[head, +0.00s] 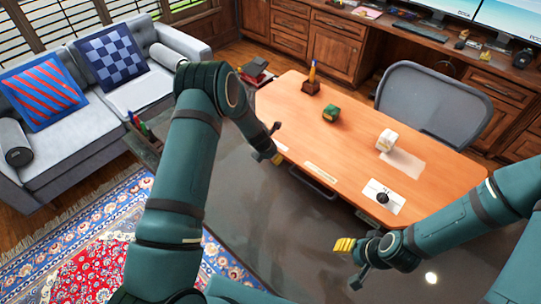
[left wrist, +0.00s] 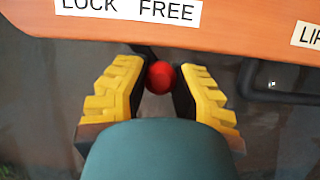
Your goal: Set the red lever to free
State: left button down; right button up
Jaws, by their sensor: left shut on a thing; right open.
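The red lever's round red knob (left wrist: 161,77) shows in the left wrist view, just off the desk's edge. It sits between the yellow fingers of my left gripper (left wrist: 160,95), which is shut on it. In this view the knob lies below the left part of the word FREE on a white label (left wrist: 128,9), right of the word LOCK. In the head view my left gripper (head: 275,150) is at the desk's left edge, and the knob cannot be made out. My right gripper (head: 352,262) is open and empty, in front of the desk.
A second label (left wrist: 309,36) is cut off. A grey chair (head: 432,98) stands behind.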

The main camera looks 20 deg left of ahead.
pick_arm(q)
jog(key=shift+d, duration=0.1)
dwell(0.3)
jog(key=c, duration=1)
grip_release()
jog(key=shift+w, duration=0.2)
jog(key=v, duration=1.2)
jog(key=shift+d, duration=0.1)
